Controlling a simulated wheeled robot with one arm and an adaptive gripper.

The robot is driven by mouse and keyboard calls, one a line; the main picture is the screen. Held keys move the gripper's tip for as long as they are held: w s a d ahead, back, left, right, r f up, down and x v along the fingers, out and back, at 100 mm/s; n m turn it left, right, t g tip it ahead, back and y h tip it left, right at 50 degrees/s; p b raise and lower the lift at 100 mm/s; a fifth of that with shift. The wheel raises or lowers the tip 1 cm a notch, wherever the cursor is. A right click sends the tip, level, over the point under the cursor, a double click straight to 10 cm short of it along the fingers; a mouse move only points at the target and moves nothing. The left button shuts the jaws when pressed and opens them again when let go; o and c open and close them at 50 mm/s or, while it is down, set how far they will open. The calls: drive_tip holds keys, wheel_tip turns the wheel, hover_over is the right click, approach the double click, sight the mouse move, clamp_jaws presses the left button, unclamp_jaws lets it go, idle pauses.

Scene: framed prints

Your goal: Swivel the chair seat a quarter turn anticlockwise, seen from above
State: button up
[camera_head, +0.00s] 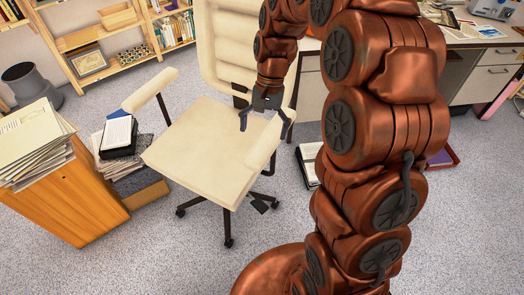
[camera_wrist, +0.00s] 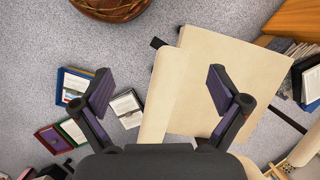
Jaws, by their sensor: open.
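The cream office chair stands in the middle of the head view, with its seat (camera_head: 200,150) facing the lower left and its backrest (camera_head: 222,45) behind. One armrest (camera_head: 150,90) is at the left; the other armrest (camera_head: 262,148) runs along the right side of the seat. My gripper (camera_head: 266,124) is open and empty at the far end of the right armrest. In the wrist view my gripper (camera_wrist: 162,88) has its two fingers apart, with that armrest (camera_wrist: 160,100) between them and the seat (camera_wrist: 225,85) to the right. I cannot tell whether the fingers touch the armrest.
A wooden cabinet (camera_head: 68,195) with stacked papers and a pile of books (camera_head: 125,160) stand left of the chair. A desk (camera_head: 470,45) is at the right, shelves (camera_head: 110,45) at the back. Books (camera_wrist: 72,132) lie on the floor. Carpet in front of the chair is clear.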

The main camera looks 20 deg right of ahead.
sight(262, 147)
drive_tip(key=w+d+f+m, duration=0.1)
drive_tip(key=w+f, duration=0.1)
drive_tip(key=f, duration=0.1)
drive_tip(key=w+d+f+m, duration=0.1)
drive_tip(key=w+f, duration=0.2)
drive_tip(key=w+d+f+m+b, duration=0.1)
drive_tip(key=w+f, duration=0.2)
drive_tip(key=shift+d+y, duration=0.3)
drive_tip(key=shift+d, duration=0.1)
drive_tip(key=shift+p+x, duration=0.55)
drive_tip(key=shift+x, duration=3.35)
drive_tip(key=shift+c, duration=0.4)
